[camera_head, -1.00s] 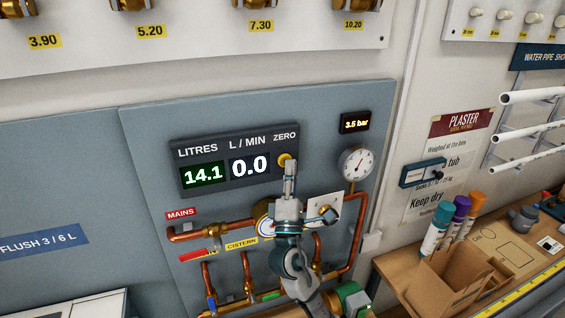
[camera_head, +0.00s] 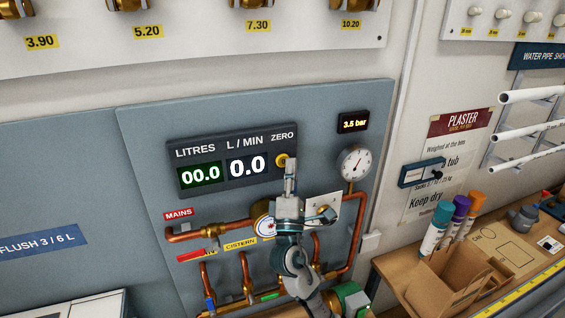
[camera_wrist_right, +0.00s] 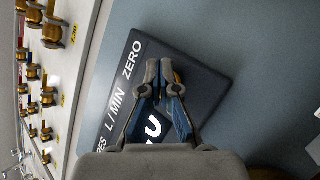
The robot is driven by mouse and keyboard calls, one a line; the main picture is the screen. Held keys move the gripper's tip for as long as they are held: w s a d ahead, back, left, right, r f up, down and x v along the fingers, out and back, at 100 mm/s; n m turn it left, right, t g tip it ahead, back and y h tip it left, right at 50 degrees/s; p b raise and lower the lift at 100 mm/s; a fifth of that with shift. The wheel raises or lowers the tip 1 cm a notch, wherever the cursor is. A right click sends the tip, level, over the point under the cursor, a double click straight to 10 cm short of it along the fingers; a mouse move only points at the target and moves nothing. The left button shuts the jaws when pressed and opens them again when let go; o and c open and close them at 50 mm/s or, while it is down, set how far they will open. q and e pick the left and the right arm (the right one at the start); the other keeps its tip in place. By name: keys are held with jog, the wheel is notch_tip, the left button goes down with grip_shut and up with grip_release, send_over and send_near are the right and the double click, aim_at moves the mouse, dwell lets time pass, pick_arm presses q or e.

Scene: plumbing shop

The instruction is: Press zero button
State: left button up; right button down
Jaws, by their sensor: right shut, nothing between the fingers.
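The dark display panel (camera_head: 214,177) is fixed to the grey board. It reads 00.0 under LITRES and 0.0 under L / MIN. The yellow zero button (camera_head: 282,159) sits under the ZERO label at the panel's right end. My right gripper (camera_head: 290,164) is shut and empty, with its fingertips at the button's lower right edge. In the wrist view the shut fingertips (camera_wrist_right: 160,68) cover most of the button, and a sliver of yellow (camera_wrist_right: 178,77) shows beside them. I cannot tell whether they touch it. My left gripper is not in view.
Copper pipes (camera_head: 215,229) and a pressure gauge (camera_head: 354,163) are close to my right arm. A 3.5 bar display (camera_head: 353,122) is above the gauge. A bench with a cardboard box (camera_head: 447,277) and spray cans (camera_head: 436,229) stands at right.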

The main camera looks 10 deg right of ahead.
jog(key=s+d+p, duration=0.1)
jog(key=s+p, duration=0.1)
jog(key=s, duration=0.4)
jog(key=shift+s+d+p, duration=0.2)
jog(key=shift+s+p, duration=0.15)
jog(key=shift+s, duration=0.05)
jog(key=shift+a, duration=0.4)
jog(key=shift+f, duration=0.1)
dwell(0.3)
